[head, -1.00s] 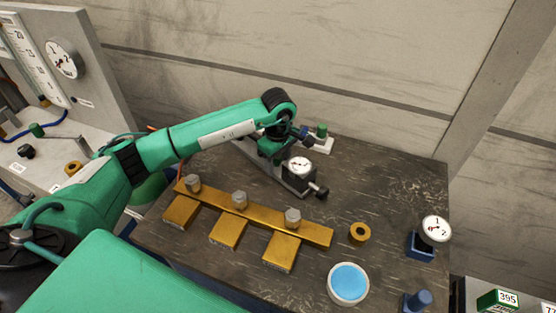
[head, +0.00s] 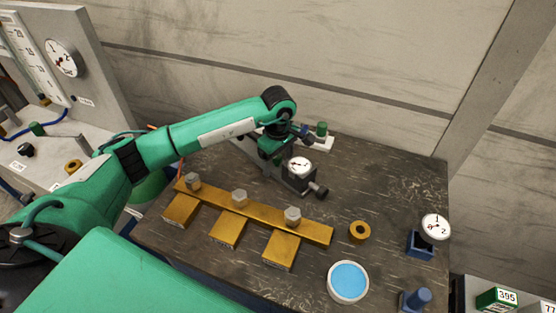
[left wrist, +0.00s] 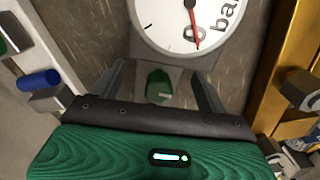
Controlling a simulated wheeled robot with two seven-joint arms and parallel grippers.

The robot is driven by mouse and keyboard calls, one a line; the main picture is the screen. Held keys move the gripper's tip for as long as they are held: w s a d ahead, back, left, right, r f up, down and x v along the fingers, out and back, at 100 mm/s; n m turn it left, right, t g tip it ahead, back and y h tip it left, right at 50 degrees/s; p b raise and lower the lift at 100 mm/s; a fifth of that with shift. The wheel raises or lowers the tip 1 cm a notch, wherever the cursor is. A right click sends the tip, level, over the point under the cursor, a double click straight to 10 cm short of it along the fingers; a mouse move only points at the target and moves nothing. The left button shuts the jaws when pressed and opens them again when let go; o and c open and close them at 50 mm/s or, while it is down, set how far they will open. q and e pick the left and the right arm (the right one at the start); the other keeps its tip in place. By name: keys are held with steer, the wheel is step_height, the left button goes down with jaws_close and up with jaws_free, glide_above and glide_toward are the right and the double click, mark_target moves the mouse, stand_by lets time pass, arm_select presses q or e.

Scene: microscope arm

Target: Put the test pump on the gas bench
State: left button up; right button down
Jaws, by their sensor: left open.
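The test pump, a dark block with a white round gauge (head: 300,168) and a black knob, sits on the dark table toward the back. My left gripper (head: 277,160) is open, pointing down right behind the gauge. In the left wrist view its fingers (left wrist: 158,82) stand apart on either side of a small green part, just below a large gauge dial marked "bar" (left wrist: 190,22). Contact cannot be told. The gas bench (head: 50,172), a pale bench with a gauge panel and blue hose, is at the left. My right gripper is not in view.
A brass bar (head: 262,216) with several bolts lies in front of the pump. A brass ring (head: 360,232), a blue-topped round dish (head: 348,282) and a gauge in a blue holder (head: 420,246) stand to the right. A green-capped piece (head: 321,134) is behind. The table's right rear is clear.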

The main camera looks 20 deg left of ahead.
arm_select(q)
step_height(320, 180, up, 3)
steer(key=shift+w+r+b, duration=0.1)
steer(key=shift+r+b, duration=0.1)
steer(key=shift+b, duration=0.3)
step_height(320, 180, up, 7)
steer(key=shift+r+b, duration=0.15)
steer(key=shift+b, duration=0.6)
steer(key=shift+r, duration=0.45)
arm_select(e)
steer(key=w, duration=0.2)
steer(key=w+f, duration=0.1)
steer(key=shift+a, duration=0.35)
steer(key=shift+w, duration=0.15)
